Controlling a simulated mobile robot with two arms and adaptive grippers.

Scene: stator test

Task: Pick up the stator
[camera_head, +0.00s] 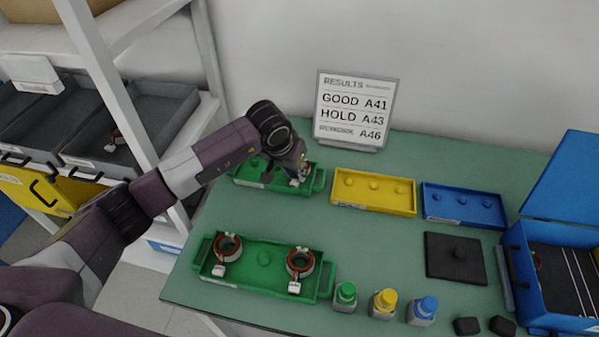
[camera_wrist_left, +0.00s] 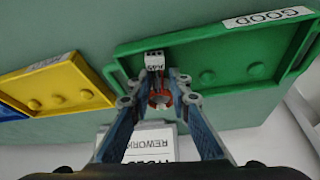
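A stator with a red-wound ring and white connector (camera_wrist_left: 155,61) is between the fingers of my left gripper (camera_wrist_left: 161,88) in the left wrist view, at one end of the back green tray (camera_wrist_left: 222,38) marked GOOD. The fingers flank the ring closely; I cannot tell whether they press on it or whether it is off the tray. In the head view my left gripper (camera_head: 296,168) points down at this tray's right end and largely hides the stator. Two more stators, a left one (camera_head: 228,247) and a right one (camera_head: 300,263), sit in the front green tray (camera_head: 262,284). My right gripper is out of view.
A yellow tray (camera_head: 373,208) and a blue tray (camera_head: 463,217) stand empty to the right. A results sign (camera_head: 354,108) stands behind. Coloured bottles, a black plate (camera_head: 456,272) and an open blue case (camera_head: 520,275) are at front right. A shelf post rises at left.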

